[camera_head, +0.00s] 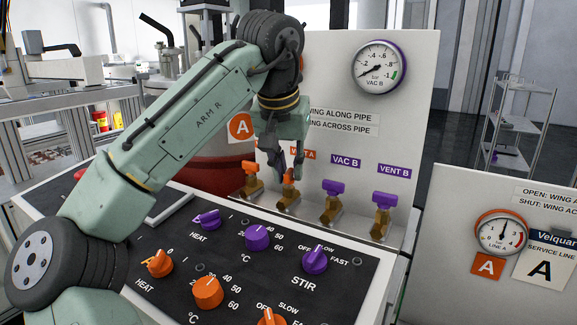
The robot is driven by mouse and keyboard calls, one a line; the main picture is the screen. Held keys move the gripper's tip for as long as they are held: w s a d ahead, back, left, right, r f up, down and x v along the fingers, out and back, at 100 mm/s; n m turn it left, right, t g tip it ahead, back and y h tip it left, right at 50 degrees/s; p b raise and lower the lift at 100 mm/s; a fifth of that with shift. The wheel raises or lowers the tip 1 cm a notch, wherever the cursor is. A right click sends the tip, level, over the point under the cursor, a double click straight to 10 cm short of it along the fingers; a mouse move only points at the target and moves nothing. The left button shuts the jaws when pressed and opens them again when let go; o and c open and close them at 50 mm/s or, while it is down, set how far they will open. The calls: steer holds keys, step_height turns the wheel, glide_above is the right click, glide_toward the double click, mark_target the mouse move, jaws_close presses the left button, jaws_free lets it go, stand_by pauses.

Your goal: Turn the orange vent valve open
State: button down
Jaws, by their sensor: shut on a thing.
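The orange vent valve (288,177) is the second from the left in a row of brass valves at the foot of the white panel, under a partly hidden label ending in "T A". My gripper (289,172) reaches down from above and is shut on its orange wing. The fingers cover much of the wing, so I cannot tell which way it is turned. The brass body (287,197) shows below the fingers. Another orange-winged valve (251,170) stands just to the left, apart from the fingers.
Purple VAC B (332,190) and VENT B (383,202) valves stand to the right. The VAC B gauge (378,67) is above. A dark console (225,262) with orange and purple knobs lies in front. My arm crosses the left side.

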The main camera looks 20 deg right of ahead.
steer(key=shift+m+g+h, duration=0.3)
steer(key=shift+m+h, duration=0.2)
steer(key=shift+m, duration=1)
steer(key=c, duration=1.7)
jaws_free()
steer(key=v, duration=1.2)
